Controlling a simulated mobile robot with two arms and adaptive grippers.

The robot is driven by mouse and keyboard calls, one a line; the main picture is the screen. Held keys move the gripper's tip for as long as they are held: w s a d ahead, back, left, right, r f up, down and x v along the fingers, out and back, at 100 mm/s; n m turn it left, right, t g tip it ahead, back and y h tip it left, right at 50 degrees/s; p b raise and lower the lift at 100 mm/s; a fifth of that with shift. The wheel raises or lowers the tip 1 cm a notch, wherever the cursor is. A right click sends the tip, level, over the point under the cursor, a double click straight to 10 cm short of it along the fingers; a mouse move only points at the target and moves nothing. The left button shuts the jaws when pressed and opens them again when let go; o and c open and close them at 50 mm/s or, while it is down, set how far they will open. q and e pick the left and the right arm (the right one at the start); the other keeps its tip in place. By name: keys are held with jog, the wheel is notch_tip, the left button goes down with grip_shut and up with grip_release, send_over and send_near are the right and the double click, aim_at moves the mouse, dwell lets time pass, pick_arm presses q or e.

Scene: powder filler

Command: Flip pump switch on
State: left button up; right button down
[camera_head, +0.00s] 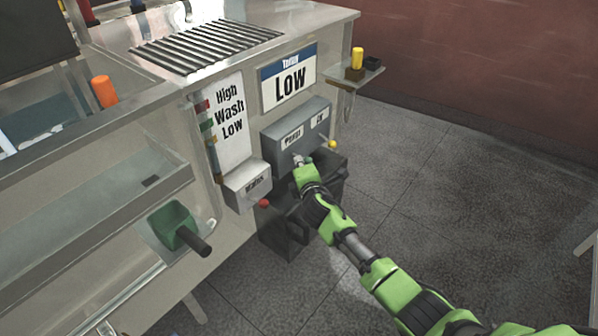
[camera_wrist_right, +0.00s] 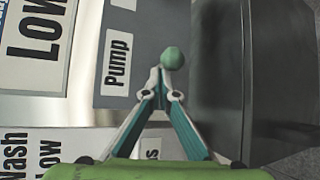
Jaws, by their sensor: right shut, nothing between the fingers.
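The grey switch box with the Pump label (camera_head: 292,138) is on the front of the machine. The Pump label also shows in the right wrist view (camera_wrist_right: 117,62), turned sideways. A round green knob (camera_wrist_right: 173,57) sits beside that label. My right gripper (camera_head: 301,161) is shut and empty, just in front of the box below the label. In the right wrist view its closed fingertips (camera_wrist_right: 158,76) are right by the green knob; I cannot tell whether they touch it. In the head view the gripper hides the knob. My left gripper is out of view.
A yellow knob (camera_head: 332,144) sits right of my gripper, and a red knob (camera_head: 264,202) under a smaller box (camera_head: 246,186) at lower left. A dark bin (camera_head: 284,240) stands below. A green scoop (camera_head: 175,226) is on a ledge to the left. The floor at right is clear.

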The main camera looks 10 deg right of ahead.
dwell(0.8)
jog(key=shift+s, duration=0.15)
jog(key=v, duration=1.1)
jog(key=shift+s, duration=0.35)
jog(key=shift+s, duration=0.1)
